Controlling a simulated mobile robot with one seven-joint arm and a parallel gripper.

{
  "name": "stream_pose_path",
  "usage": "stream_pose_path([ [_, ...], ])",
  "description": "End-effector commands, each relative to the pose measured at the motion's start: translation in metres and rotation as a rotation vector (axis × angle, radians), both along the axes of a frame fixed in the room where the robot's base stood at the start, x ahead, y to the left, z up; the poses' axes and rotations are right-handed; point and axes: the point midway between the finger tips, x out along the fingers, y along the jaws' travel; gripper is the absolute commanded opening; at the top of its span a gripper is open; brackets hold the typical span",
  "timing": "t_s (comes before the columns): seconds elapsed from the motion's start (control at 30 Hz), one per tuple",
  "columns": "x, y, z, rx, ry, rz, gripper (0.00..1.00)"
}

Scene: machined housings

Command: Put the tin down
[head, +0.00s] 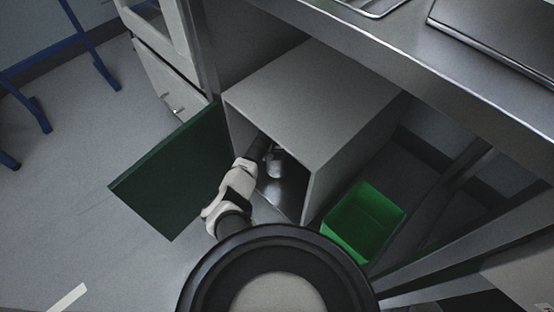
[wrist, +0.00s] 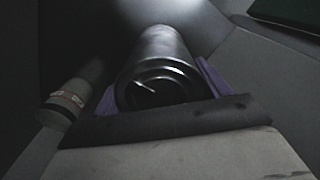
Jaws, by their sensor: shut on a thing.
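The tin (wrist: 158,60) is a dark, shiny metal cylinder with a ringed end facing the wrist camera. It lies between the purple fingers of my gripper (wrist: 160,88), which is shut on it. In the head view, my arm reaches through the open front of a grey cabinet (head: 310,95), with my gripper (head: 267,152) just inside.
The green cabinet door (head: 172,172) stands open at left. A pale cylinder with a red-marked band (wrist: 68,102) is left of the tin in the wrist view. A green bin (head: 364,222) stands right of the cabinet. A metal worktop (head: 455,82) overhangs above.

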Motion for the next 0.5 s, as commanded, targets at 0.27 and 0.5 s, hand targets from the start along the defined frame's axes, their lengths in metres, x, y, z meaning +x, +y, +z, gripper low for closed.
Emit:
stream_pose_path([
  [0.27, 0.022, 0.000, -0.001, 0.002, -0.002, 0.000, 0.32],
  [0.5, 0.031, -0.001, -0.004, 0.000, -0.003, -0.001, 0.32],
])
